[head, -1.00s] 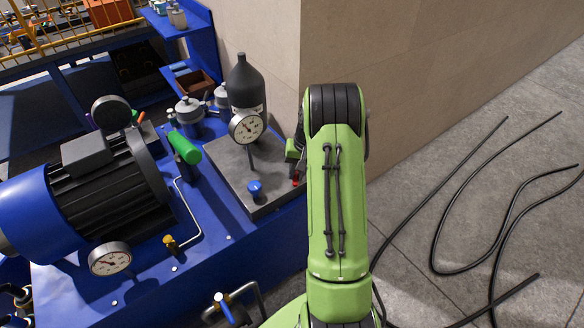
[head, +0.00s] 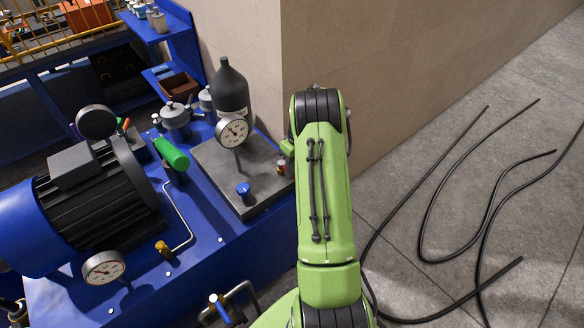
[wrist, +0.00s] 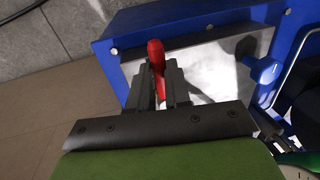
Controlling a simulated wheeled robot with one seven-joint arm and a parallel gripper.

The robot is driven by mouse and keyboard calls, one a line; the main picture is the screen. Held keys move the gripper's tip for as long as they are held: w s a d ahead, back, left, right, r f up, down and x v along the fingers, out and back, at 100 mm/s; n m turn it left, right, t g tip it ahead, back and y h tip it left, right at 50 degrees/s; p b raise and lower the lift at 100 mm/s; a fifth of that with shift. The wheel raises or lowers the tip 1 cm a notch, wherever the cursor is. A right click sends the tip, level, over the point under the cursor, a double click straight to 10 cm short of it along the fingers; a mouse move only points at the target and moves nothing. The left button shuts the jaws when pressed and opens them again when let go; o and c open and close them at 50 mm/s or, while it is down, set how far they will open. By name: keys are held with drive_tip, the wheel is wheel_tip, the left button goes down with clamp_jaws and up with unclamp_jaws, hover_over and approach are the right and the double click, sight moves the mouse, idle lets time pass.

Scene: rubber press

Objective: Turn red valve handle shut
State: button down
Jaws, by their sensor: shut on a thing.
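The red valve handle (wrist: 156,52) sticks up between the fingers of my gripper (wrist: 160,82) in the wrist view. The dark fingers are shut on it, one on each side, over the grey plate (wrist: 205,65). In the head view only a small bit of the red handle (head: 281,169) shows at the right edge of the grey plate (head: 222,166). My green arm hides most of the gripper there.
A blue knob (head: 243,189), a pressure gauge (head: 232,131) and a dark bottle (head: 230,88) stand on or by the plate. A green handle (head: 171,153) and motor (head: 88,190) are to the left. A wall (head: 370,70) rises behind; black hoses (head: 440,190) lie on the floor.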

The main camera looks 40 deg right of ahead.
idle(0.4)
drive_tip(key=c, duration=1.1)
unclamp_jaws()
drive_tip(key=d+r+p, duration=0.1)
drive_tip(key=r, duration=0.4)
drive_tip(key=d+r+p, duration=0.1)
drive_tip(key=r+p, duration=0.1)
drive_tip(key=r, duration=0.3)
drive_tip(key=d+r+p, duration=0.1)
drive_tip(key=r, duration=0.4)
drive_tip(key=shift+d+r, duration=0.1)
drive_tip(key=shift+r, duration=0.2)
